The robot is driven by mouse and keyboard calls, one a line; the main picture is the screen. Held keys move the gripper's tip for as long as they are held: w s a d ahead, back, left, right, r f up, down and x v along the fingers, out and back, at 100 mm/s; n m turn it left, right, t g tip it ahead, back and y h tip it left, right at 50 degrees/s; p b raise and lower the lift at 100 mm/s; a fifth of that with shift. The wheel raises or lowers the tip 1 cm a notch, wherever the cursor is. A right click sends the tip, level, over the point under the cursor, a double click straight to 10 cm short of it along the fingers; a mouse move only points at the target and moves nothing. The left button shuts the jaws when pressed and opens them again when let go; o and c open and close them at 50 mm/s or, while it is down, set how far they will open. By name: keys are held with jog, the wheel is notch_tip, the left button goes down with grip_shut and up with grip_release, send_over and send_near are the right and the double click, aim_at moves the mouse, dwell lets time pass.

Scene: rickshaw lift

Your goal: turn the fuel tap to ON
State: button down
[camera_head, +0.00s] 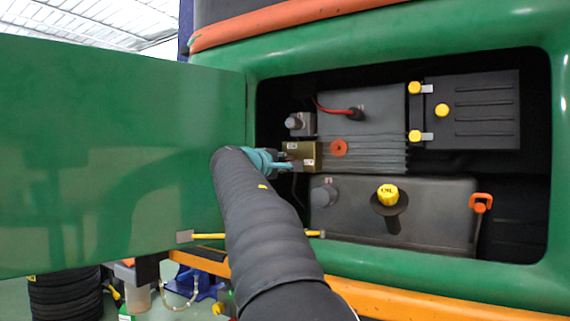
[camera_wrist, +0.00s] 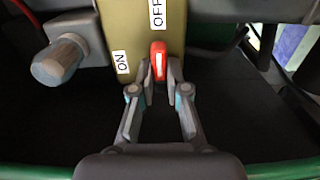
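The fuel tap shows in the head view as a brass block (camera_head: 311,149) at the left of the open bay. In the wrist view its brass face (camera_wrist: 136,28) carries an ON label (camera_wrist: 122,62) at left and an OFF label (camera_wrist: 157,13) at top. A red lever (camera_wrist: 158,58) with a white stripe stands upright in the picture, in line with OFF. My gripper (camera_wrist: 160,78) has one finger on each side of the lever's lower part, with little or no gap. The head view also shows my gripper (camera_head: 287,164) at the tap, its fingertips partly hidden.
A green door (camera_head: 120,150) stands open at left. The bay's green rim (camera_head: 400,45) surrounds a finned grey engine (camera_head: 375,110), a grey tank with a yellow cap (camera_head: 388,194) and a black box (camera_head: 487,110). A grey knob (camera_wrist: 58,62) sits left of the tap.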

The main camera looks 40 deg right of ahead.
jog(key=shift+r+n+p, duration=0.1)
jog(key=shift+n+p, duration=0.2)
jog(key=n+p, duration=0.5)
jog(key=n, duration=0.3)
jog(key=shift+r, duration=0.1)
jog(key=n, duration=0.4)
jog(key=shift+n, duration=0.3)
jog(key=n, duration=0.4)
jog(key=shift+n, duration=0.4)
jog(key=c, duration=1.2)
grip_release()
jog(key=shift+c, duration=0.2)
jog(key=shift+o, duration=0.4)
jog(key=shift+d, duration=0.15)
